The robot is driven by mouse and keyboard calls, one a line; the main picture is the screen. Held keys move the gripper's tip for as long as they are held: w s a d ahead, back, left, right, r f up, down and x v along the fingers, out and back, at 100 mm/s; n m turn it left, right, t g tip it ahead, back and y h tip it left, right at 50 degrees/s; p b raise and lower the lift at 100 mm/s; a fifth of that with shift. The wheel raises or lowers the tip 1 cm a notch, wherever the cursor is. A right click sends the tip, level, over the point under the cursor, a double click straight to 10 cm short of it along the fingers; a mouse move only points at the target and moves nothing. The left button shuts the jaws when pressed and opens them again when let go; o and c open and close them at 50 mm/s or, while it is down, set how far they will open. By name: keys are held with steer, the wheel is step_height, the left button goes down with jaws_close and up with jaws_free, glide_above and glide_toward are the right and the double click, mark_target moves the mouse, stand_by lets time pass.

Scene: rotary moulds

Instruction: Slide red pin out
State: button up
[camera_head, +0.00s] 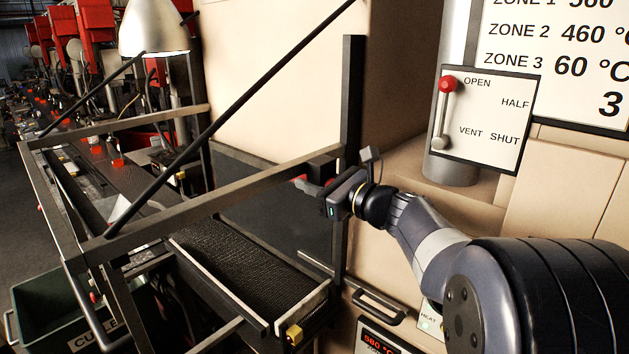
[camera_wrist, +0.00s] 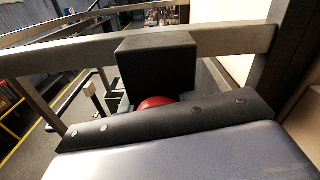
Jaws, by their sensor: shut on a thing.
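The red pin shows as a small red end (camera_head: 300,179) at the black block (camera_head: 322,166) on the grey frame rail in the head view. In the wrist view its rounded red head (camera_wrist: 156,102) sits just below the black block (camera_wrist: 158,66), partly hidden by my gripper's dark edge. My gripper (camera_head: 312,188) is at the block, shut on the red pin. Its fingertips are mostly hidden, so how far the pin sits in the block cannot be told.
The grey rail (camera_head: 245,187) meets a dark upright post (camera_head: 352,100). A dark mesh belt (camera_head: 235,265) lies below. A lever panel (camera_head: 490,125) with a red knob is on the right. A green bin (camera_head: 40,300) stands at lower left.

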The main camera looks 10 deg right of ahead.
jaws_close()
steer(key=v, duration=0.3)
steer(key=shift+s+d+b, duration=0.2)
steer(key=shift+s+b, duration=0.1)
steer(key=shift+f, duration=0.1)
steer(key=o, duration=0.6)
jaws_free()
steer(key=shift+c, duration=0.2)
steer(key=shift+s+d, duration=0.1)
steer(key=shift+s, duration=0.05)
steer(key=b+v, duration=0.2)
steer(key=v, duration=0.8)
steer(key=shift+s+d+b, duration=0.2)
steer(key=shift+s+b, duration=0.1)
steer(key=shift+b, duration=0.05)
